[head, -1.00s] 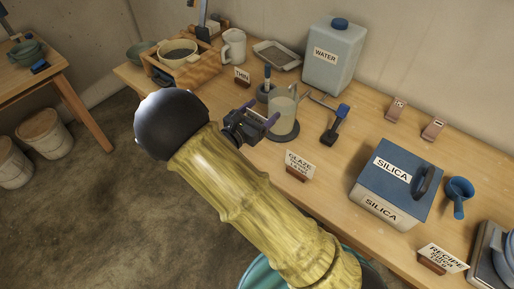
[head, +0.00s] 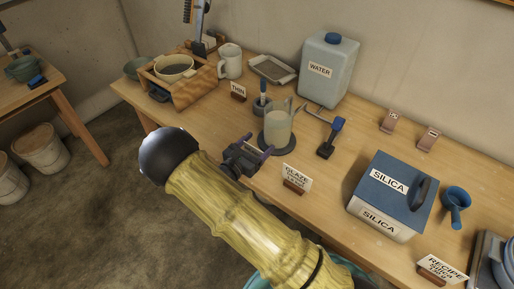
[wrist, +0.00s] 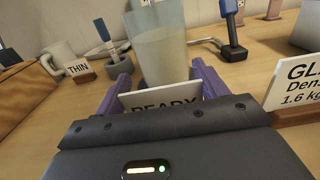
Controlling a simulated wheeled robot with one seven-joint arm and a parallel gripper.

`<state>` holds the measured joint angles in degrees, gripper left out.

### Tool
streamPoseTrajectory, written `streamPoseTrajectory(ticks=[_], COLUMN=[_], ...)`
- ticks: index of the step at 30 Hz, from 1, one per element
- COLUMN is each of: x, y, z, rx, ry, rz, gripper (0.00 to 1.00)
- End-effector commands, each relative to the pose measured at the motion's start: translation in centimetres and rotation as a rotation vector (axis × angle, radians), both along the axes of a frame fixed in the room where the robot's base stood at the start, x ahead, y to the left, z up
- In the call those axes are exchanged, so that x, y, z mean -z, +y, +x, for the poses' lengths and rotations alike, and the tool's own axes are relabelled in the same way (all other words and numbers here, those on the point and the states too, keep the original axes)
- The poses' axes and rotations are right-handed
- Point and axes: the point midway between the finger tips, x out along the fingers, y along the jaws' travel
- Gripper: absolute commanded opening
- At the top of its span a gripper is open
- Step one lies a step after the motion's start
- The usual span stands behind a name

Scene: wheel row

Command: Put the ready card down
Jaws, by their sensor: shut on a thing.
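A white card lettered READY (wrist: 168,101) stands between the two purple fingers of my gripper (wrist: 160,84) in the wrist view. My gripper is shut on it. In the head view my gripper (head: 257,148) is near the table's front edge, left of the glaze card and in front of the glass jug of pale liquid (head: 277,128). The ready card cannot be made out in the head view. Its lower part is hidden behind the gripper body in the wrist view, so I cannot tell whether it touches the table.
The glaze card (head: 296,178) stands close to the right of my gripper. The THIN card (head: 238,91) and a mug (head: 230,61) stand farther back left. The silica box (head: 392,196) is to the right. Bare tabletop (head: 200,125) lies left of the gripper.

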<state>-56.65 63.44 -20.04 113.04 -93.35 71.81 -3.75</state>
Motion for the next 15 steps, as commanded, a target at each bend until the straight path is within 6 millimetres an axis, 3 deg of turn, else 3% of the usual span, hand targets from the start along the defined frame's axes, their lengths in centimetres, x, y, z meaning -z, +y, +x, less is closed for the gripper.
streamPoseTrajectory(ticks=[4,15], x=[1.5,1.9], y=[-0.1,0.0], z=[0.0,0.0], rx=[0.001,0.001], ry=[-0.002,-0.001], rz=[-0.001,0.000], gripper=[0.49,0.49])
